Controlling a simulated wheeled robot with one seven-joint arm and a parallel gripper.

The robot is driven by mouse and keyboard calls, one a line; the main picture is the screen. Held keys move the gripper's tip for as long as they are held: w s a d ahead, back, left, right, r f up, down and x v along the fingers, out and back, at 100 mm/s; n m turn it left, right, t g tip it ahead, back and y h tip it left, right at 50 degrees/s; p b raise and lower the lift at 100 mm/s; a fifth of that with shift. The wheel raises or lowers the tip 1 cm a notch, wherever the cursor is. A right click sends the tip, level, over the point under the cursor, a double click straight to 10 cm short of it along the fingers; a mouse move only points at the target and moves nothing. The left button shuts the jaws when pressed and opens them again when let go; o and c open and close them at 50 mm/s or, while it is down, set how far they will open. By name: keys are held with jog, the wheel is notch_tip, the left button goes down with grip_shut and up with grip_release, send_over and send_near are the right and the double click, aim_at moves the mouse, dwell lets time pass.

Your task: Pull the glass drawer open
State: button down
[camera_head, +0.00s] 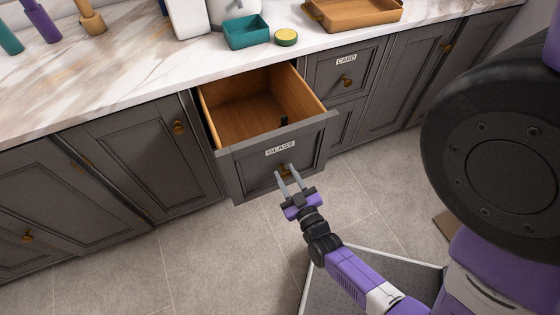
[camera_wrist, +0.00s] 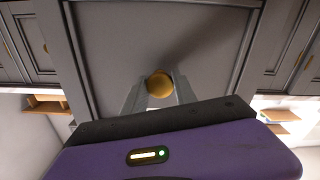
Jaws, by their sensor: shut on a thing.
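The drawer labelled GLASS (camera_head: 232,166) stands well pulled out from the grey cabinet in the head view. Its wooden inside shows, with a small dark upright piece near the front. My gripper (camera_head: 287,174) is at the drawer front, with its two fingers on either side of the brass knob. In the wrist view the round brass knob (camera_wrist: 160,84) sits between the fingertips, and the grey drawer front (camera_wrist: 150,40) fills the middle. My gripper is shut on the knob.
The CARD drawer (camera_head: 346,81) to the right is closed. The marble counter (camera_head: 130,60) above holds a teal bin (camera_head: 247,32), a small yellow-topped round tin (camera_head: 286,37) and a wooden tray (camera_head: 352,14). Tiled floor (camera_head: 215,255) is clear in front of the left cabinets.

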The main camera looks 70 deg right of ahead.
jog(key=shift+v, duration=2.2)
jog(key=c, duration=1)
grip_release()
jog(key=b+v, duration=0.1)
jog(key=v, duration=0.6)
jog(key=shift+s+a, duration=0.3)
